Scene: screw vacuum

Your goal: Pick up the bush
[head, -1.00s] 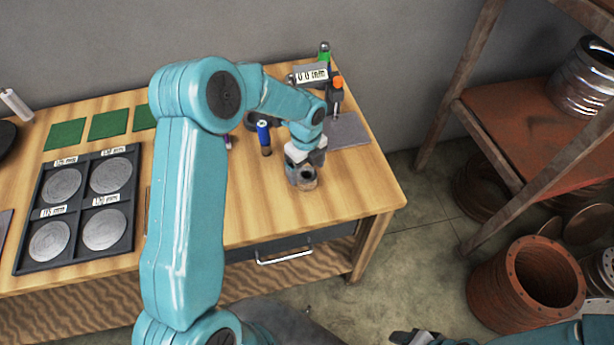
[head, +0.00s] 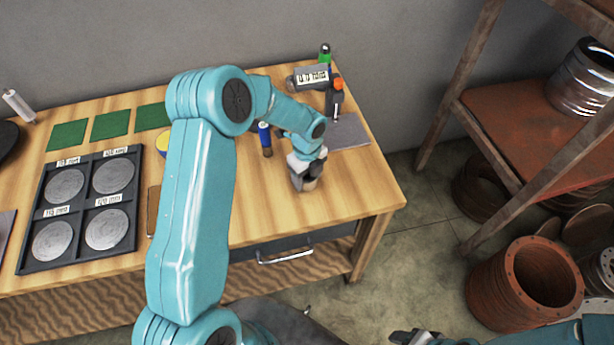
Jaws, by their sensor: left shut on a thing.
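The bush (head: 311,184), a small brownish-grey ring-like part, is at the right part of the wooden workbench (head: 350,195), near its front edge. My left gripper (head: 308,178) points down at it and is shut on it, with the dark fingers hiding much of it. I cannot tell whether the bush still touches the bench. My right gripper (head: 414,337) shows only in part at the bottom edge, low and far from the bench; its jaws are unclear.
A black tray (head: 128,235) with discs lies left. A rusty shelf (head: 535,120) stands right.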

